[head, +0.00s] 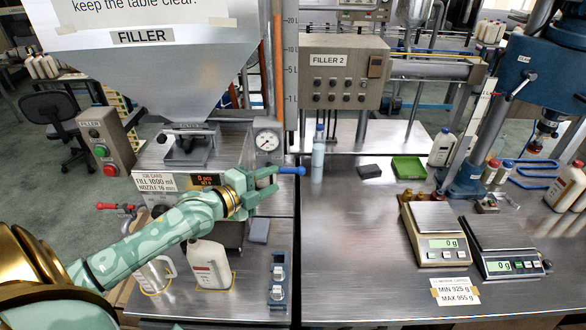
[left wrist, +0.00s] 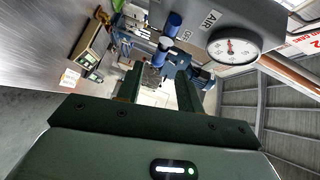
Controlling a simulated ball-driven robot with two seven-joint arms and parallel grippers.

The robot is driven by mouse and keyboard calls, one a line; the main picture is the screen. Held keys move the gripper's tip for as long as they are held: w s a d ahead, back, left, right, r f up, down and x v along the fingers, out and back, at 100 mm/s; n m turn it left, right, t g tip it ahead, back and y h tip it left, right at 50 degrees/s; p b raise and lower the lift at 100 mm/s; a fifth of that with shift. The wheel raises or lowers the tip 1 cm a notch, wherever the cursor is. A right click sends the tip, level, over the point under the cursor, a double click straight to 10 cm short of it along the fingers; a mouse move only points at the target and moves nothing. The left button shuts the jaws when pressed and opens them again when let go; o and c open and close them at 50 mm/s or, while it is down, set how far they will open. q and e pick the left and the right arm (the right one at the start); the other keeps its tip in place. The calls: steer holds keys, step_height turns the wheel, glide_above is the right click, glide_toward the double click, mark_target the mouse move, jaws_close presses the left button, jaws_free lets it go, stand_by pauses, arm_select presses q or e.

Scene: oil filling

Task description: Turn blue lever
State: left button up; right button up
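The blue lever (head: 291,170) sticks out from the right side of the filler, below the round gauge. Its blue handle also shows in the left wrist view (left wrist: 171,26), just beyond the fingertips. My left gripper (head: 274,179) is open, with its fingers pointing right towards the lever. In the left wrist view the two fingers (left wrist: 158,72) are apart with nothing held between them. Whether a fingertip touches the lever is hard to tell. My right gripper is not in view.
A red lever (head: 115,206) sits left of my left arm. The round gauge (head: 267,141) is close above the gripper. The right bench (head: 345,235) has free room left of the scales (head: 437,235).

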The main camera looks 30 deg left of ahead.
mark_target(288, 172)
arm_select(q)
steer(key=x, duration=0.6)
steer(key=shift+w, duration=0.35)
steer(key=shift+w+d+f, duration=0.2)
steer(key=shift+w, duration=0.4)
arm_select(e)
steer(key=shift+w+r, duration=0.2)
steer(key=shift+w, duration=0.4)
arm_select(q)
jaws_close()
